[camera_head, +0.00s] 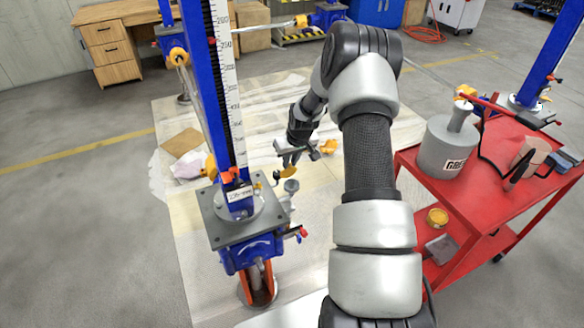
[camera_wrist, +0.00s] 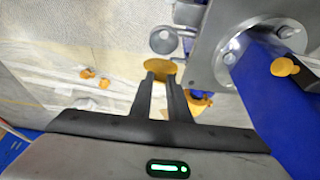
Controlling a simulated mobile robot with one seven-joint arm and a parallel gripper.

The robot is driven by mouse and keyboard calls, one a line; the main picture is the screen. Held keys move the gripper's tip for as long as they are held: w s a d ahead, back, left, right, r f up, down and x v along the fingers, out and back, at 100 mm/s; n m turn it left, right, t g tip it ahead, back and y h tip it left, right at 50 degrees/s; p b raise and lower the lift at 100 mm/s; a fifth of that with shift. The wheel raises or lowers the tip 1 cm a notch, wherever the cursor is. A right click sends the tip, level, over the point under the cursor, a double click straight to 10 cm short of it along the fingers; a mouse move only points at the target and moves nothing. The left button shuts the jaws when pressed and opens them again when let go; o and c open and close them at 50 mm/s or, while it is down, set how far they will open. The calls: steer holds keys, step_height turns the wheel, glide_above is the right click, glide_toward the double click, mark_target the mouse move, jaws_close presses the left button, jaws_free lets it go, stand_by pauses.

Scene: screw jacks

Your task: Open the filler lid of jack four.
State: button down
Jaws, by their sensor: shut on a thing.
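The nearest jack has a blue column (camera_head: 203,90), a grey square top plate (camera_head: 238,217) and a small label that I cannot read clearly. A grey round filler cup (camera_head: 291,186) stands out from its right side and also shows in the wrist view (camera_wrist: 163,40). My gripper (camera_head: 288,163) reaches down beside the cup. In the wrist view its fingers (camera_wrist: 161,82) are close together on the yellow filler lid (camera_wrist: 160,66). The lid lies beside the cup's round top, not over it. The fingertips partly hide the lid's near edge.
A red cart (camera_head: 440,185) with a grey canister (camera_head: 449,148) and tools stands at right. The blue column and top plate are close to my gripper on one side. Other blue jacks stand behind and at right. Pale sheeting covers the floor.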

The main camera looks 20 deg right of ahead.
steer(key=shift+w+r, duration=0.25)
steer(key=shift+w, duration=0.5)
steer(key=shift+w+r, duration=0.1)
steer(key=c, duration=1.7)
jaws_free()
steer(key=shift+a, duration=0.1)
steer(key=shift+f, duration=0.2)
steer(key=shift+s, duration=0.2)
steer(key=shift+s+r, duration=0.15)
steer(key=shift+r, duration=0.25)
steer(key=v, duration=1.6)
steer(key=shift+s+r, duration=0.2)
steer(key=shift+r, duration=0.05)
